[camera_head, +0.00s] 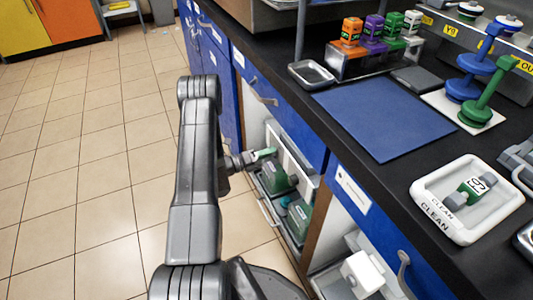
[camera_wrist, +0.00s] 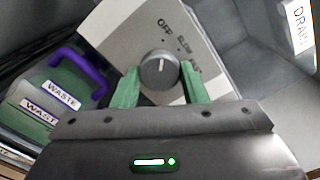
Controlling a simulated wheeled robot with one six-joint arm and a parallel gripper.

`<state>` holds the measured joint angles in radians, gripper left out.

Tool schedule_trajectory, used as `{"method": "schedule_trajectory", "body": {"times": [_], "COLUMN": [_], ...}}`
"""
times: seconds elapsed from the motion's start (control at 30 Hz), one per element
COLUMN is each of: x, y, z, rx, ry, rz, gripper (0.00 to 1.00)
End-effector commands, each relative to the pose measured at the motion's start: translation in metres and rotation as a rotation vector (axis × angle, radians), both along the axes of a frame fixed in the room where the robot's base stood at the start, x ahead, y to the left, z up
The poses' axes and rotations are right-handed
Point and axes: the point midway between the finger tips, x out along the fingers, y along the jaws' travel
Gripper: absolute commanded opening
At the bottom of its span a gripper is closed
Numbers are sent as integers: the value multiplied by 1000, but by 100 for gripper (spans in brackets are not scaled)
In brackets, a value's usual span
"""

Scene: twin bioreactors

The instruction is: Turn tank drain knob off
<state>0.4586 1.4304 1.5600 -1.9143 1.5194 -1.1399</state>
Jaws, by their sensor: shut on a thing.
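The drain knob (camera_wrist: 160,71) is a round grey dial on a pale panel (camera_wrist: 120,30), seen in the wrist view. In the head view my gripper (camera_head: 264,153) reaches into the open cabinet under the counter, and the knob cannot be made out there.
Green WASTE containers (camera_wrist: 50,100) with a purple handle stand left of the panel in the wrist view. A DRAIN label (camera_wrist: 299,25) is at the upper right. In the head view, blue cabinet fronts (camera_head: 278,115) border my arm, and the tiled floor (camera_head: 90,170) at left is clear.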

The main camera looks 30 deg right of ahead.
Motion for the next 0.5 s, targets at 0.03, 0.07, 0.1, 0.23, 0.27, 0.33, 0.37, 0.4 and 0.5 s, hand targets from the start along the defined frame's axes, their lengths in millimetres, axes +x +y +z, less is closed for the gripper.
{"method": "schedule_trajectory", "body": {"times": [0.03,0.07,0.1,0.23,0.27,0.33,0.37,0.4,0.5], "x": [0,0,0,0,0,0,0,0,0], "y": [0,0,0,0,0,0,0,0,0], "z": [0,0,0,0,0,0,0,0,0], "rx": [1,1,1,1,1,0,0,0,0], "ry": [2,2,2,2,2,1,1,1,0], "rz": [1,1,1,1,1,1,1,1,1], "gripper": [16,16,16,16,43,57,61,61,61]}}
